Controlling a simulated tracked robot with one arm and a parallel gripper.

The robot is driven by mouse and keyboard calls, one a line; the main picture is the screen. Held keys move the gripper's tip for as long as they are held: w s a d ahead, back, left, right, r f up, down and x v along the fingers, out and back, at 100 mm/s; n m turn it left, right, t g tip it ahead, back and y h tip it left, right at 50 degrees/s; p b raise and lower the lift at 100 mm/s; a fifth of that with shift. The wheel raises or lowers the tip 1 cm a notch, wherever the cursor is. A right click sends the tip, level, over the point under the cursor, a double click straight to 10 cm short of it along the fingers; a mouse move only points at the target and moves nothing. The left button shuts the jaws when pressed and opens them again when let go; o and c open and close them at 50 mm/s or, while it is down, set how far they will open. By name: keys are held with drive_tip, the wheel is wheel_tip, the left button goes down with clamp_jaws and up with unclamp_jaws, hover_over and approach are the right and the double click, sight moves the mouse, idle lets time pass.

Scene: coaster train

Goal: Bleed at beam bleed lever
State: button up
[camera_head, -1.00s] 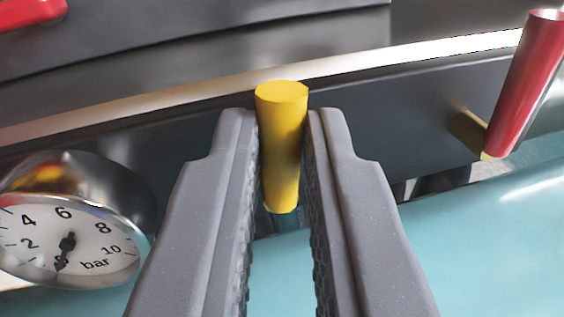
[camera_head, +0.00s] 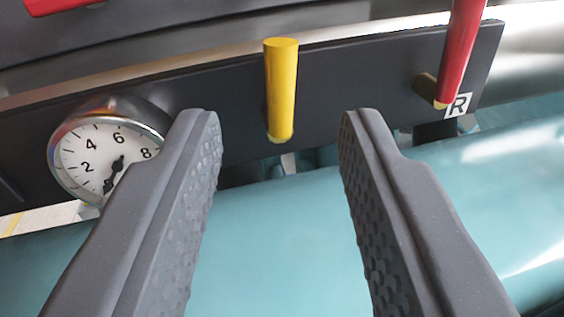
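A yellow lever (camera_head: 281,88) with a cylindrical handle stands on the dark beam panel (camera_head: 225,92), slightly tilted, near the top centre of the head camera view. My gripper (camera_head: 280,115) is open wide and empty, with its textured inner pads facing each other. The yellow lever shows between and beyond the fingertips, and neither finger touches it. A round pressure gauge (camera_head: 90,160) marked in numbers sits on the panel at the left, partly hidden by the left finger. Its needle points to the lower left.
A red lever (camera_head: 461,50) stands at the right of the panel, near a white label "R" (camera_head: 458,105). Another red part (camera_head: 55,5) shows at the top left. A teal curved surface (camera_head: 275,240) lies below the panel.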

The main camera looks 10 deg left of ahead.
drive_tip(key=s+b, duration=0.1)
drive_tip(key=s, duration=0.8)
drive_tip(key=shift+d, duration=0.45)
